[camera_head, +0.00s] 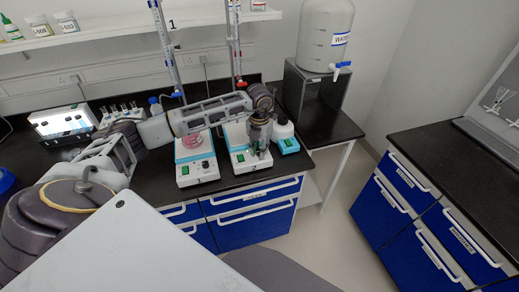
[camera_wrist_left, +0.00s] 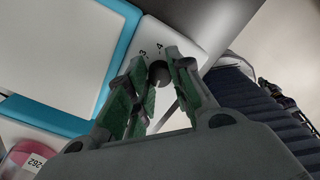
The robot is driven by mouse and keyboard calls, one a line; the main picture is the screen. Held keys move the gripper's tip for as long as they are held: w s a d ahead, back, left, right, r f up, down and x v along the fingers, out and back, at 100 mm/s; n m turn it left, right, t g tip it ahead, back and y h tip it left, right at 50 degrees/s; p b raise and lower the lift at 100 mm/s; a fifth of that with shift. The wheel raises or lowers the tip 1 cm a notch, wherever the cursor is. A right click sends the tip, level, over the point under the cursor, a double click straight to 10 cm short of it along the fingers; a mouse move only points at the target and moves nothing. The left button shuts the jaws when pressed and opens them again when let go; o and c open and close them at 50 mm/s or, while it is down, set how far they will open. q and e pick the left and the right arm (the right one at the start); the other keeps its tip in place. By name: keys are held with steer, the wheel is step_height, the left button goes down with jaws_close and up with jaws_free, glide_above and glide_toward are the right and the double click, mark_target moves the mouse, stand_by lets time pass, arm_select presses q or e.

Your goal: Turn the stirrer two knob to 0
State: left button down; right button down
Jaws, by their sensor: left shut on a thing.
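The stirrer (camera_head: 240,158) under my left gripper is a white unit with a light blue plate edge, in the middle of the black bench. Its dark round knob (camera_wrist_left: 158,71) shows in the left wrist view on the white panel, beside the printed numbers 3 and 4. My left gripper (camera_head: 260,153) reaches down over this stirrer's front right. In the left wrist view its green-padded fingers (camera_wrist_left: 156,82) are shut on the knob, one on each side. The knob's pointer and the other numbers are hidden or too small to read. My right gripper is not in view.
Another stirrer (camera_head: 197,172) with a pink-filled vessel (camera_head: 192,140) stands to the left. A smaller blue-white device (camera_head: 288,146) stands close on the right. Burette stands rise behind. A water tank (camera_head: 325,35) sits on a dark stand (camera_head: 313,92) at back right.

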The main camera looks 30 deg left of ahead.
arm_select(q)
steer(key=c, duration=1.5)
jaws_free()
step_height(320, 180, up, 12)
